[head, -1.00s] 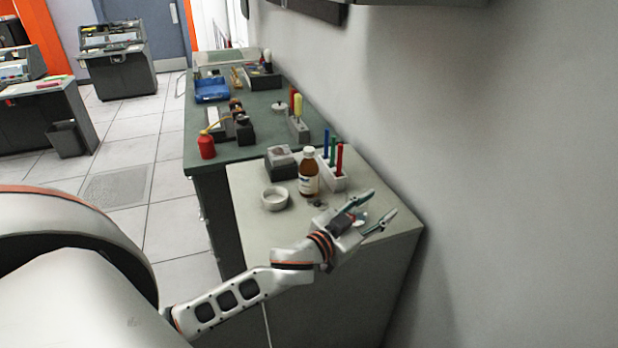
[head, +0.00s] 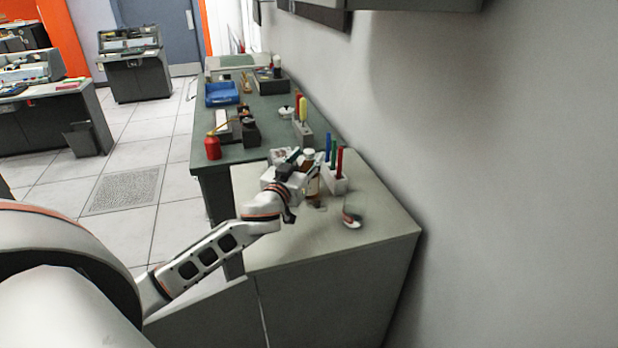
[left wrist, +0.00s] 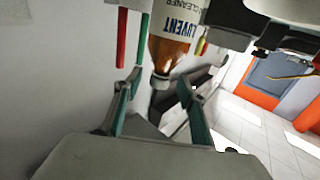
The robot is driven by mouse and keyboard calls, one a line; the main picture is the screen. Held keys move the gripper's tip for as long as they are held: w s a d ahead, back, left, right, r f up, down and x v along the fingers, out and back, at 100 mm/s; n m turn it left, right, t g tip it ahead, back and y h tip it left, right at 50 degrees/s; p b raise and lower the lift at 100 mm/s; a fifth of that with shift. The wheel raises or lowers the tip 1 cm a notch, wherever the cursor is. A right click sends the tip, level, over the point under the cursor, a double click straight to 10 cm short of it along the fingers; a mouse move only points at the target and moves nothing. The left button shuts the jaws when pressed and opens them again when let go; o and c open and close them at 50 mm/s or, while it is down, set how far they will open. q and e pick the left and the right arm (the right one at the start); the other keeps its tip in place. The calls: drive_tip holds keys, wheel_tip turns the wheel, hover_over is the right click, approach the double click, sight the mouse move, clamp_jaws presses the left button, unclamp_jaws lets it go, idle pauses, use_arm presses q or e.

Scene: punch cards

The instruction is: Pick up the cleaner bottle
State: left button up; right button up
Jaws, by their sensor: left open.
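The cleaner bottle (head: 313,185) is amber with a white label and stands upright on the light cabinet top (head: 370,225). In the head view my left gripper (head: 302,164) is in front of it and hides part of it. In the left wrist view the bottle (left wrist: 172,48) appears upside down, with readable label text. The open fingers (left wrist: 160,90) point at it, one to each side in the picture. I cannot tell whether a finger touches it. My right gripper is not in view.
A white holder (head: 337,183) with red, green and blue markers stands close to the bottle's right. A small object (head: 352,218) lies nearer the front. The green desk (head: 262,140) behind holds a red oil can (head: 212,147) and blue tray (head: 222,94). The wall is at right.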

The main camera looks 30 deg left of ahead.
use_arm(q)
drive_tip(key=shift+w+a, duration=0.25)
drive_tip(key=shift+w, duration=1)
clamp_jaws()
drive_tip(key=shift+r, duration=0.15)
